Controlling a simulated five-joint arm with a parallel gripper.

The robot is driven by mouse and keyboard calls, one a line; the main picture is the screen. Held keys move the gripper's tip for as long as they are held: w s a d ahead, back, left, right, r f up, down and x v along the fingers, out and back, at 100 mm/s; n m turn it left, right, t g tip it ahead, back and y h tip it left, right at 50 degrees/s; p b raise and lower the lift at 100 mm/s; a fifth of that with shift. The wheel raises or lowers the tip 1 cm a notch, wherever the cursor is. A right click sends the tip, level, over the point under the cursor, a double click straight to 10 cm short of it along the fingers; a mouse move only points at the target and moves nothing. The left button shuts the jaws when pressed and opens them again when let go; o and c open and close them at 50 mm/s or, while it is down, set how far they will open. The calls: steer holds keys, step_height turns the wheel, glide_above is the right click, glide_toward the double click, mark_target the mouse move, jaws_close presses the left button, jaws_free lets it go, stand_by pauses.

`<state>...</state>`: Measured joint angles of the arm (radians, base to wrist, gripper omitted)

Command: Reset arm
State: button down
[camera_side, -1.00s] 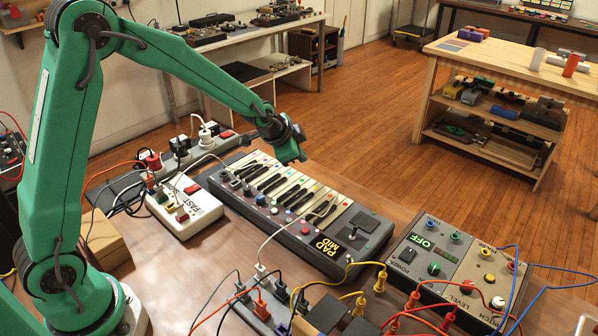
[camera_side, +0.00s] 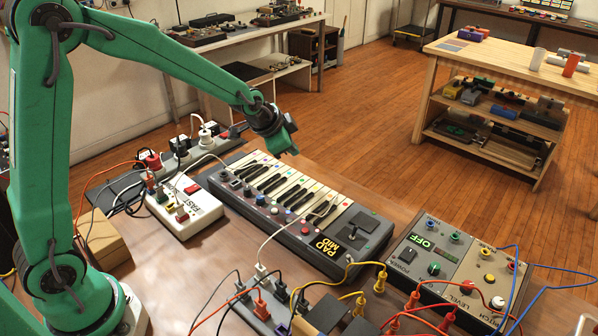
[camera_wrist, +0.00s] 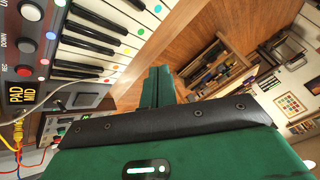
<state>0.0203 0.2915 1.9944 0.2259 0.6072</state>
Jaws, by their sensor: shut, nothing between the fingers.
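The gripper is shut with nothing held. In the wrist view its green fingers (camera_wrist: 158,85) are together, and the keyboard (camera_wrist: 70,45) lies to their upper left.
A white box marked FAST (camera_side: 190,208) and a power strip (camera_side: 205,143) with plugs are left of the keyboard. A panel reading OFF (camera_side: 440,262) with several coloured cables is at right. A wooden bench (camera_side: 500,58) stands beyond open floor.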

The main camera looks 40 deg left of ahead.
steer(key=s+r+n, duration=0.3)
steer(key=s+r, duration=0.6)
steer(key=s, duration=0.5)
steer(key=s+a+r+n+g, duration=0.1)
steer(key=s+n, duration=0.3)
steer(key=s, duration=1.1)
steer(key=shift+s+r+g, duration=0.25)
steer(key=shift+s+g, duration=0.05)
